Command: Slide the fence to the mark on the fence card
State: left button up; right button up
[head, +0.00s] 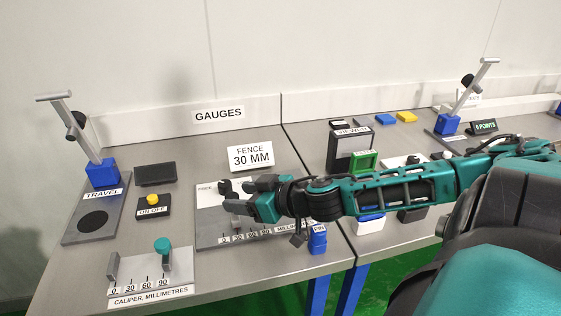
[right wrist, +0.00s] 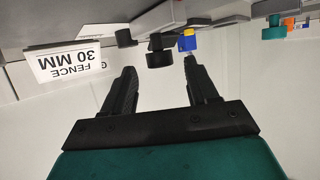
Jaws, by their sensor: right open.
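The fence card (head: 250,157) stands at the back of the table and reads "FENCE 30 MM". It also shows upside down in the right wrist view (right wrist: 68,64). In front of it lies the fence's plate (head: 208,238), with a millimetre scale marked from 0 to 90 along its front edge. My right gripper (head: 227,197) is over this plate, open, and covers much of its middle. The fence itself I cannot make out clearly behind the gripper. In the right wrist view the open fingers (right wrist: 160,75) have a dark round knob (right wrist: 160,54) beyond the gap between their tips.
A caliper (head: 150,279) with a teal knob stands at the front left. The travel stand (head: 98,220) and an on/off button box (head: 153,208) are behind it. A blue pin block (head: 317,240) stands right of the plate. My right arm crosses the viewer's table.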

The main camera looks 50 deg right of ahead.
jog(key=shift+p+v, duration=0.75)
jog(key=shift+v, duration=1)
jog(key=shift+p+v, duration=0.55)
jog(key=shift+v, duration=0.6)
jog(key=shift+s, duration=0.35)
jog(key=v, duration=0.4)
jog(key=shift+s+d+r, duration=0.1)
jog(key=shift+s+r, duration=0.05)
